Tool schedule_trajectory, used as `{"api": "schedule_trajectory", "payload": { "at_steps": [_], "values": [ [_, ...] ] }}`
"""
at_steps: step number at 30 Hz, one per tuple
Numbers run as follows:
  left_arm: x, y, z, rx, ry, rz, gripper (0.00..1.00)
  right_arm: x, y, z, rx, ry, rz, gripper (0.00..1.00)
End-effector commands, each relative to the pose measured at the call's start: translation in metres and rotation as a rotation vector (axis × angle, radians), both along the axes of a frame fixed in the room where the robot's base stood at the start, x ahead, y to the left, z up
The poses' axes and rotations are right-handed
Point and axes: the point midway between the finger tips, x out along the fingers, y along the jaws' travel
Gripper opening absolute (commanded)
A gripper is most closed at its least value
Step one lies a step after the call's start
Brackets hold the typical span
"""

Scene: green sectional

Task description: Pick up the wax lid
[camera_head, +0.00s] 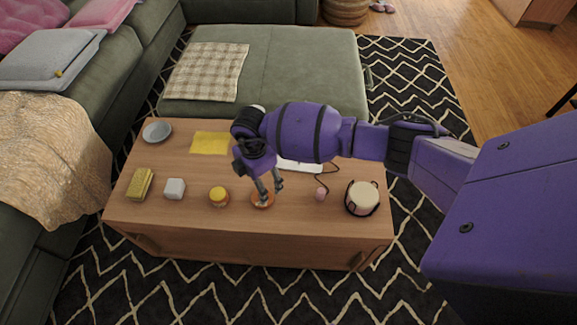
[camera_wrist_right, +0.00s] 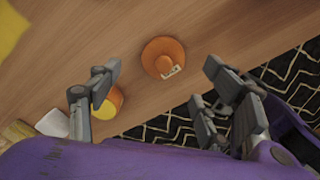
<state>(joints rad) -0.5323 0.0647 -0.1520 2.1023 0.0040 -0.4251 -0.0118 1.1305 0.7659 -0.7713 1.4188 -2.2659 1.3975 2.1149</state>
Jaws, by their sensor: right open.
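The wax lid looks to be the round orange piece (camera_head: 259,204) near the front edge of the wooden coffee table. In the right wrist view it is an orange disc (camera_wrist_right: 160,48) with a raised knob and a small pale label. My right gripper (camera_head: 270,195) is open and empty, pointing down over the lid, and partly covers it in the head view. In the wrist view the lid lies between and beyond the spread fingers (camera_wrist_right: 161,67); I cannot tell the exact height gap. My left gripper is not in view.
A yellow-and-orange jar (camera_head: 219,197) stands left of the lid, then a white cube (camera_head: 175,188) and a yellow sponge-like block (camera_head: 140,184). A pink ball (camera_head: 321,194) and a cream round container (camera_head: 362,198) are to the right. A bowl (camera_head: 157,133) sits behind.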

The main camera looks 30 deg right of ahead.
Motion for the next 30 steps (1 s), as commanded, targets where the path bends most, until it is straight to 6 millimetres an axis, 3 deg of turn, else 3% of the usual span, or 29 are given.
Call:
{"api": "schedule_trajectory", "payload": {
  "at_steps": [8,15,23,30],
  "values": [
    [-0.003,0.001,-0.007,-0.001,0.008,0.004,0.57,0.001,0.003,-0.027,0.005,-0.003,0.005,0.71],
    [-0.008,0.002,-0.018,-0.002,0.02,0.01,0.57,-0.001,0.004,-0.063,0.004,-0.002,0.005,0.71],
    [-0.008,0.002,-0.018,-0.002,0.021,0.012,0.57,0.001,0.005,-0.068,0.005,-0.006,0.006,0.71],
    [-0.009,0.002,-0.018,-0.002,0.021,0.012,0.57,0.001,0.005,-0.067,0.005,-0.006,0.006,0.42]
  ]
}}
